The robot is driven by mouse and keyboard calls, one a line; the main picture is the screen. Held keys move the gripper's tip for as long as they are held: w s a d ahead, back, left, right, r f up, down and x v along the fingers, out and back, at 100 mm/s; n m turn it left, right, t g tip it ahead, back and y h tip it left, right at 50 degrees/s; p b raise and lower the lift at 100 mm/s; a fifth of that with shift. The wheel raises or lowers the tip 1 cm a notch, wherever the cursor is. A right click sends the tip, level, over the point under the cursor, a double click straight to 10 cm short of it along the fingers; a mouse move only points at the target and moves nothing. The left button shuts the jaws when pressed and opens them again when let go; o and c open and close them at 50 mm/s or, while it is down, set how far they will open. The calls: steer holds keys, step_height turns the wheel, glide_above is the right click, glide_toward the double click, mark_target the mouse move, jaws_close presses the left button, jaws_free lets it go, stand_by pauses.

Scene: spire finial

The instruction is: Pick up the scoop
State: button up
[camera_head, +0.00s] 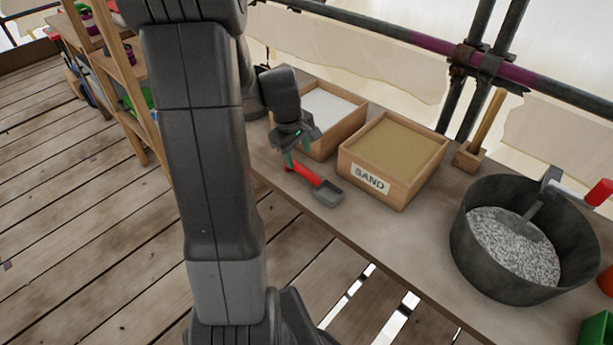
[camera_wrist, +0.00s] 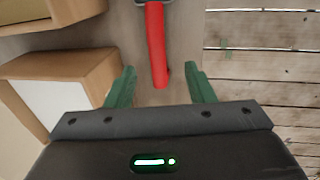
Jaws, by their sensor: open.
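The scoop (camera_head: 328,194) lies on the bench in front of the sand box, with a red handle and a grey metal pan. In the head view its pan points toward the lower right. My gripper (camera_head: 291,158) is over the handle end. In the wrist view the red handle (camera_wrist: 158,50) runs down between the two green fingers of my gripper (camera_wrist: 160,84), which are apart. The fingers do not touch the handle there, and it lies a little nearer the left finger. The pan is mostly cut off at the top of the wrist view.
A wooden box labelled SAND (camera_head: 350,163) and a box of white material (camera_head: 361,101) stand behind the scoop. A dark tub (camera_head: 470,270) of grey gravel holds a trowel at the right. Scaffold poles (camera_head: 400,38) run behind the bench.

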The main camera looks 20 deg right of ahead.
mark_target(305, 170)
steer(key=f, duration=0.2)
steer(key=shift+d+f, duration=0.3)
steer(key=f, duration=0.1)
steer(key=d+f, duration=0.1)
steer(key=f, duration=0.2)
steer(key=shift+s+d, duration=0.1)
steer(key=shift+d, duration=0.15)
steer(key=shift+f, duration=0.5)
steer(key=shift+c, duration=0.4)
jaws_close()
